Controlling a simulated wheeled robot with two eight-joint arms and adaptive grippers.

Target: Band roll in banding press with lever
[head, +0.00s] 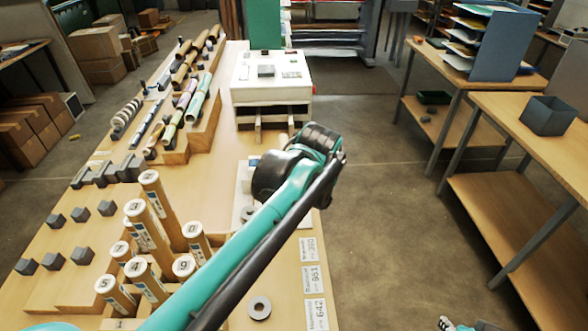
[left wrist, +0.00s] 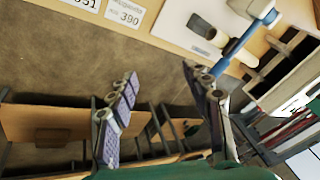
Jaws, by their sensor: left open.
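My left arm crosses the head view from the lower left, and its dark wrist end (head: 305,165) is over the table's right edge. In the left wrist view the left gripper (left wrist: 160,75) is open, with nothing between its fingers. A white base (head: 243,190) is partly hidden behind my arm. In the left wrist view a blue lever-like bar (left wrist: 243,42) with a pale end rises beside a whitish cylinder (left wrist: 234,48). Several numbered tan rolls (head: 158,208) stand in a wooden rack at the lower left.
A white machine (head: 270,75) stands at the far table end. Coloured rolls (head: 197,107) lie on a wooden stepped rack. Grey blocks (head: 55,221) and a ring (head: 260,308) lie on the table. Label cards (head: 311,280) line the right edge. Open floor separates the right-hand benches (head: 470,185).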

